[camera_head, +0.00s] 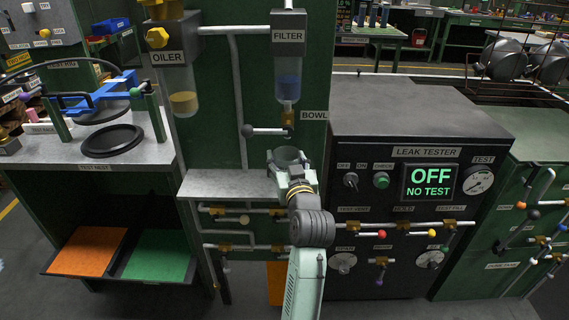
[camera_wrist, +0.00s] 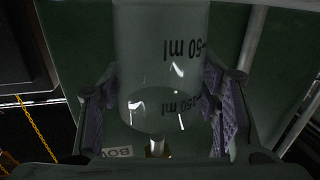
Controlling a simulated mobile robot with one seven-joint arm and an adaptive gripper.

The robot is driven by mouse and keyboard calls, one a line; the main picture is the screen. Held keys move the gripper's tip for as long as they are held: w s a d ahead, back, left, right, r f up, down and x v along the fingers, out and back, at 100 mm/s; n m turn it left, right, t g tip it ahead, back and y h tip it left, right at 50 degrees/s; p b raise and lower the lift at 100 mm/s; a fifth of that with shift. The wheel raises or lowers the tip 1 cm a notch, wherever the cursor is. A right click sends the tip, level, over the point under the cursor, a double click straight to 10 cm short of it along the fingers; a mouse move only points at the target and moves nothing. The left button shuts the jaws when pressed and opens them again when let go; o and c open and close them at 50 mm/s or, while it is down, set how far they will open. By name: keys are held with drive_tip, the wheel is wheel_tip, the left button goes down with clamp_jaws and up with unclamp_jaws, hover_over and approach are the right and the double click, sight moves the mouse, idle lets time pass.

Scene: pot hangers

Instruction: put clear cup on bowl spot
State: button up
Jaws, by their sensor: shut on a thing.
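The clear cup (camera_wrist: 165,45) has "50 ml" marks on its side and sits between my gripper's fingers (camera_wrist: 160,108) in the wrist view. In the head view, my gripper (camera_head: 288,168) is shut on the cup (camera_head: 288,155), in front of the green panel and above the grey shelf. The BOWL label (camera_head: 314,115) is on the panel above and right of the cup, beside a brass fitting (camera_head: 288,118) under the filter. Part of the label (camera_wrist: 120,152) and a brass fitting (camera_wrist: 157,148) show in the wrist view. The exact gap between cup and fitting cannot be told.
The filter (camera_head: 289,60) holds blue liquid above the fitting. A black-knobbed lever (camera_head: 265,131) sticks out just left of it. The oiler (camera_head: 180,80) hangs at the left. The leak tester (camera_head: 420,170) stands close at right. The grey shelf (camera_head: 225,184) looks bare at left.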

drive_tip(key=shift+s+d+r, duration=0.1)
drive_tip(key=shift+s+r, duration=0.05)
drive_tip(key=shift+r, duration=0.05)
drive_tip(key=shift+f, duration=0.2)
drive_tip(key=o, duration=1.1)
drive_tip(key=shift+r, duration=0.2)
drive_tip(key=shift+p+v, duration=1.9)
drive_tip(key=shift+v, duration=4.1)
drive_tip(key=shift+f, duration=0.1)
